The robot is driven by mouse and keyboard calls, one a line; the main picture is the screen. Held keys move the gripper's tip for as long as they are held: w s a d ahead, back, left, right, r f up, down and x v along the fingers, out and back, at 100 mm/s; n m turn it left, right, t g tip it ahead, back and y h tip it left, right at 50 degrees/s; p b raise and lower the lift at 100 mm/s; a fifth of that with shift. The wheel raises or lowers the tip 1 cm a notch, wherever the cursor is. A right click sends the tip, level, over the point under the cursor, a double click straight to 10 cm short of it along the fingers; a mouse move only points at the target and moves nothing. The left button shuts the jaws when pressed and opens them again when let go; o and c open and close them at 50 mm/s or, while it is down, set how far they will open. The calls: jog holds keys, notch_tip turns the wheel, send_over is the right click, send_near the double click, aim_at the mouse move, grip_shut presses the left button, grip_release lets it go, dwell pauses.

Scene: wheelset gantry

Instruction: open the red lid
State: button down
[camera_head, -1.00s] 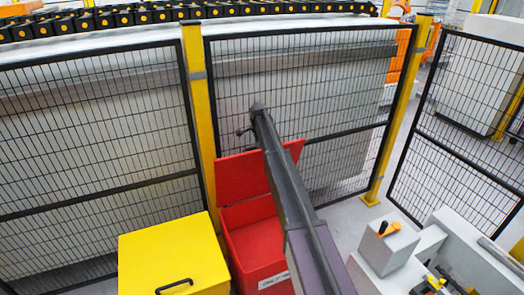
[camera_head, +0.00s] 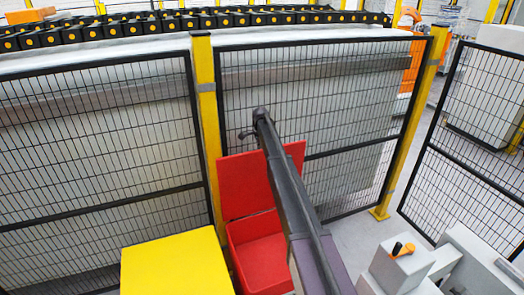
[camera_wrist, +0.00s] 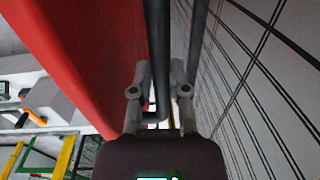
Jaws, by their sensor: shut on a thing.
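The red lid (camera_head: 244,184) stands raised, close to upright, at the back of the open red box (camera_head: 262,262) in the head view. My arm crosses in front and hides part of both. In the wrist view the red lid (camera_wrist: 85,50) fills the upper left. My gripper (camera_wrist: 160,85) is there beside the lid, its two fingers shut on a dark bar (camera_wrist: 157,40) that looks like the lid's handle. The fingers and the handle cannot be made out in the head view.
A mesh fence (camera_head: 110,150) with yellow posts runs close behind the box. It is also near my gripper on the right of the wrist view (camera_wrist: 255,80). A yellow box (camera_head: 175,265) stands left of the red one. A grey machine with an orange lever (camera_head: 404,250) is at the right.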

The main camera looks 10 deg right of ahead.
jog(key=c, duration=0.6)
grip_release()
jog(key=shift+w, duration=0.15)
jog(key=shift+r, duration=0.1)
